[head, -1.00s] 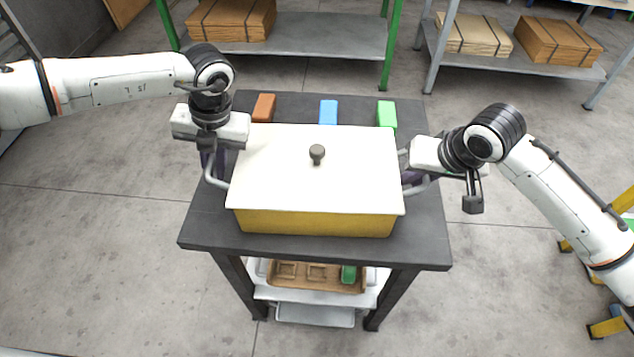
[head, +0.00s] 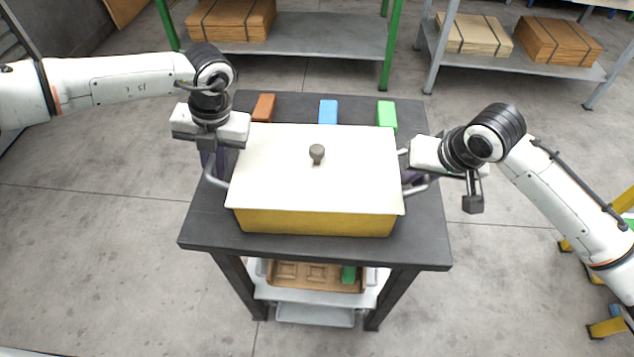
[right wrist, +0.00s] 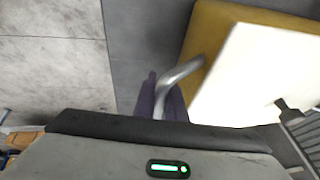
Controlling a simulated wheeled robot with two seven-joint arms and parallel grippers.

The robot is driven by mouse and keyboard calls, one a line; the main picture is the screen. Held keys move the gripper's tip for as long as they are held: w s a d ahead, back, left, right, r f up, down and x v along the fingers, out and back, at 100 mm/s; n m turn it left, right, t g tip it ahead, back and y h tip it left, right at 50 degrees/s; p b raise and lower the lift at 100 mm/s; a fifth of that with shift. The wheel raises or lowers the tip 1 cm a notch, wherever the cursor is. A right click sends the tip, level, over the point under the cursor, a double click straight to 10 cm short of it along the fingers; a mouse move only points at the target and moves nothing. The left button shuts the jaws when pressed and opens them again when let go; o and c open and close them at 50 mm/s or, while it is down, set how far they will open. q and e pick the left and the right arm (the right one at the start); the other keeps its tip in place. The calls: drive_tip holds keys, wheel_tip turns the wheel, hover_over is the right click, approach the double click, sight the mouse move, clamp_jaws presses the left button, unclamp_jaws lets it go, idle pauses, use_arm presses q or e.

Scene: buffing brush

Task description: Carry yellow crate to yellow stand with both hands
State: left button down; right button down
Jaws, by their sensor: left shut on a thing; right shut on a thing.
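The yellow crate (head: 315,222) has a white lid with a dark knob and sits on the dark table (head: 420,245). A grey handle sticks out at each side. My left gripper (head: 212,165) is shut on the left handle, its fingers partly hidden by its own body. My right gripper (head: 412,180) is shut on the right handle. In the right wrist view its dark fingers (right wrist: 162,98) close around the bent grey handle beside the yellow crate wall (right wrist: 208,28). A yellow framed thing, perhaps the yellow stand (head: 605,328), is partly in view at the lower right edge.
An orange block (head: 264,107), a blue block (head: 328,112) and a green block (head: 387,115) stand behind the crate on the table. A brown tray (head: 315,277) lies on the shelf below. Shelves with boxes (head: 231,20) stand at the back. Open floor lies on both sides.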

drive_tip(key=shift+r+p, duration=2.45)
drive_tip(key=shift+r, duration=0.15)
